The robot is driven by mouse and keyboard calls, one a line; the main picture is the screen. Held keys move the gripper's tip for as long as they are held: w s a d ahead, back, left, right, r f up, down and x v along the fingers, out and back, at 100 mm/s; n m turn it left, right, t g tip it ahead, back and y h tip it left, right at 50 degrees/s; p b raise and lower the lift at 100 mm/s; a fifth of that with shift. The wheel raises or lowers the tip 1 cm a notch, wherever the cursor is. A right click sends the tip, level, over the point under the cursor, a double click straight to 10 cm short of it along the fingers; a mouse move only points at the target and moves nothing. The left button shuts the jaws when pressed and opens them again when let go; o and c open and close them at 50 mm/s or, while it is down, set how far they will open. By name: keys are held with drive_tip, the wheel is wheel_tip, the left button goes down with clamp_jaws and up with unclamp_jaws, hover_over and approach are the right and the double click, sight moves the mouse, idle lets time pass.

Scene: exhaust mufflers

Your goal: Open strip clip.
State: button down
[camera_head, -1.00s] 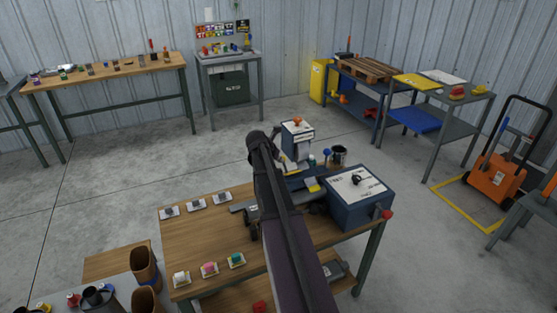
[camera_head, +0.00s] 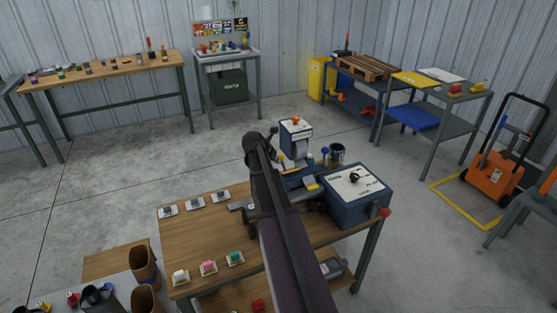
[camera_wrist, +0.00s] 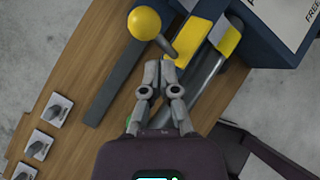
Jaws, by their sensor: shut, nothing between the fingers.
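My gripper (camera_wrist: 160,72) is shut and empty, its fingertips together in the wrist view. Just ahead of the tips, a short lever with a round yellow knob (camera_wrist: 144,22) reaches a yellow block (camera_wrist: 184,42) on the bench fixture. This looks like the strip clip, but I cannot tell for certain. A dark flat bar (camera_wrist: 117,85) runs down-left from beside the knob. A grey bar (camera_wrist: 205,75) with a yellow end piece (camera_wrist: 229,38) lies right of the fingers. I cannot tell whether the fingertips touch anything. In the head view my arm hides the gripper.
The wooden bench (camera_head: 190,228) carries a blue box (camera_head: 358,200) with a red knob at right, and a blue-and-white machine (camera_head: 296,137) behind. Small grey parts (camera_head: 194,202) on cards line the left; coloured parts (camera_head: 208,267) line the front. Bench space between these rows is clear.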

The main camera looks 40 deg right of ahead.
drive_tip(key=w+a+p+v, duration=0.1)
drive_tip(key=p+v, duration=0.7)
drive_tip(key=v, duration=0.3)
drive_tip(key=shift+s+a, duration=0.2)
drive_tip(key=shift+s, duration=0.05)
drive_tip(key=shift+r, duration=0.1)
idle(0.6)
drive_tip(key=s+a+f+m+y, duration=0.1)
drive_tip(key=s+a+m, duration=0.4)
drive_tip(key=a, duration=0.6)
drive_tip(key=s+a+f+m+g+y, duration=0.1)
drive_tip(key=s+a+m+y, duration=0.3)
drive_tip(key=a+m, duration=0.6)
drive_tip(key=s+a+f+m+y, duration=0.2)
drive_tip(key=s+a+m, duration=0.5)
drive_tip(key=a, duration=0.4)
drive_tip(key=shift+s+a+f+m+g+y, duration=0.15)
drive_tip(key=shift+s+a+m+g+y, duration=0.15)
drive_tip(key=shift+s+a+m+y, duration=0.15)
drive_tip(key=shift+d, duration=0.15)
